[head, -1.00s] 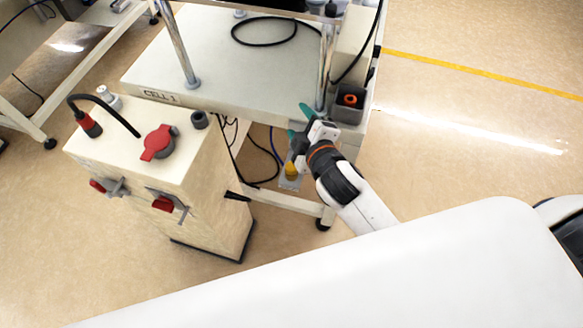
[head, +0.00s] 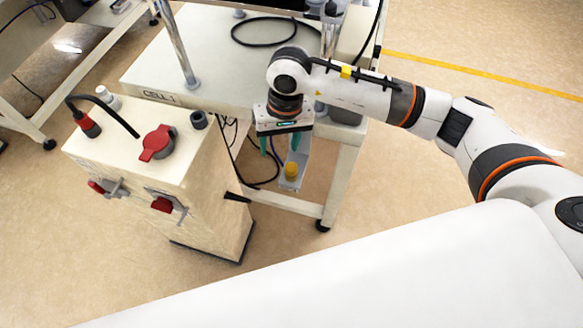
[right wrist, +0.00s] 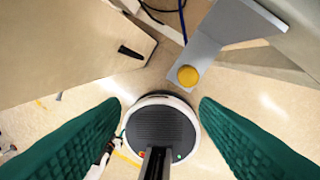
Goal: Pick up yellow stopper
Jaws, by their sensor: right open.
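The yellow stopper (head: 290,170) sits on a small grey metal bracket (head: 299,153) on the side of the cell table. In the right wrist view the yellow stopper (right wrist: 188,76) shows as a round disc on the end of the grey bracket (right wrist: 213,42). My right gripper (head: 282,145) is open and empty, with its green fingers pointing down, a little above and behind the stopper in the head view. In the right wrist view the stopper lies beyond the two green fingers (right wrist: 160,120), apart from them. My left gripper is not in view.
A cream cabinet (head: 215,185) with a red rotary switch (head: 157,143) and a black cable stands left of the bracket. The cell table (head: 215,70) carries a coiled cable. Cables hang below it near the bracket. The floor to the right is clear.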

